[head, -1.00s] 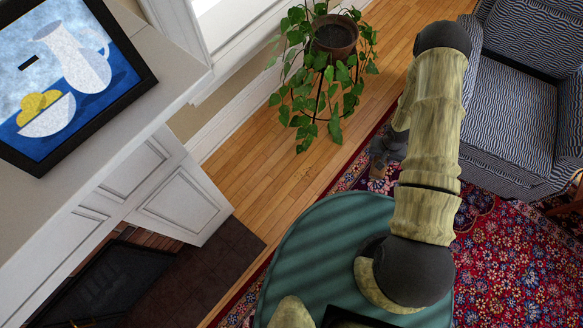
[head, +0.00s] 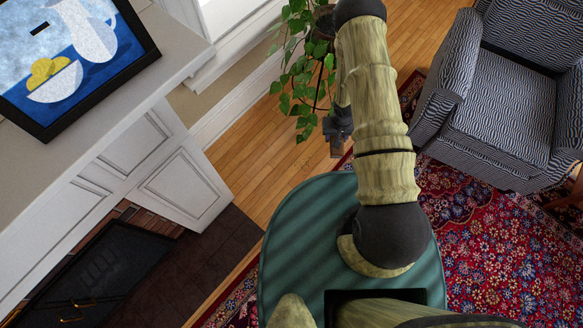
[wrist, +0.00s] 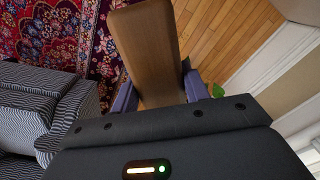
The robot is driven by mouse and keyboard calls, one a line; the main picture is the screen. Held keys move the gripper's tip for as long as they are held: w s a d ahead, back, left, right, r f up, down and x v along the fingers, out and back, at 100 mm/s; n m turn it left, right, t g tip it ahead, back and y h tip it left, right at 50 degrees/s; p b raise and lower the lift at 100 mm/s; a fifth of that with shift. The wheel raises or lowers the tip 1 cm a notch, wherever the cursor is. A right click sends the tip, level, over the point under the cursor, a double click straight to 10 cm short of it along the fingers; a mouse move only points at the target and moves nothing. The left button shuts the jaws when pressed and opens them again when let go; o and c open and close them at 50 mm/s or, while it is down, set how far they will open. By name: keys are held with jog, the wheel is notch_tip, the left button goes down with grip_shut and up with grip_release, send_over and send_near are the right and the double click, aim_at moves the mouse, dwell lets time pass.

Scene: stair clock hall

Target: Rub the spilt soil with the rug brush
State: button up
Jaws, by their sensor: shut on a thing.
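The rug brush (wrist: 146,45) shows in the wrist view as a long brown wooden block held between the purple-grey fingers of my gripper (wrist: 160,90). Its bristles are hidden. In the head view my gripper (head: 339,133) is small and partly behind my arm, just right of the potted plant, over the edge of the wood floor and rug.
A trailing potted plant (head: 304,78) stands by the window wall. A patterned red rug (head: 470,235) covers the right side. A blue-and-white armchair (head: 500,110) stands on it. A white fireplace surround (head: 180,190) is at left. Bare wood floor (head: 245,165) lies between.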

jog(key=shift+a, duration=0.1)
dwell(0.3)
jog(key=w+a+f+m+b, duration=0.2)
jog(key=w+a+f+b, duration=0.1)
jog(key=f+b, duration=1.4)
jog(key=w+a+f+m+b, duration=0.2)
jog(key=a+f+b, duration=0.3)
jog(key=f+b, duration=1.2)
jog(key=w+a+f+m+b, duration=0.3)
jog(key=a+f+m+b, duration=0.1)
jog(key=f+b, duration=1.3)
notch_tip(320, 180, down, 2)
jog(key=shift+w+f+b, duration=0.1)
jog(key=shift+w+b, duration=0.2)
jog(key=shift+b, duration=0.05)
jog(key=shift+a, duration=0.1)
